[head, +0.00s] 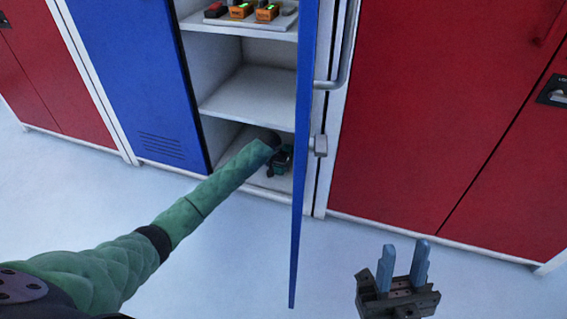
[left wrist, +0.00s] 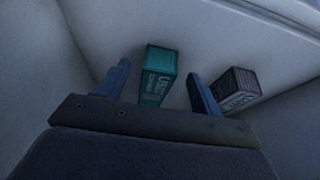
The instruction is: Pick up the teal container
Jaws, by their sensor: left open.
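The teal container (left wrist: 158,74) with white lettering shows in the left wrist view, lying on a pale shelf floor. It sits between and beyond the two blue fingers of my left gripper (left wrist: 159,70), which is open. No contact between fingers and container is visible. In the head view my left arm reaches into the bottom compartment of the cabinet, and the left gripper (head: 279,163) is partly hidden by the arm. The container cannot be told apart clearly there. My right gripper (head: 404,256) is open and empty over the floor, outside the cabinet.
A dark grey container (left wrist: 237,88) lies just right of the right finger. The blue cabinet door (head: 304,130) stands open, close to the right of my left arm. An upper shelf (head: 262,25) holds several small orange and red items. The middle shelf (head: 255,95) is bare.

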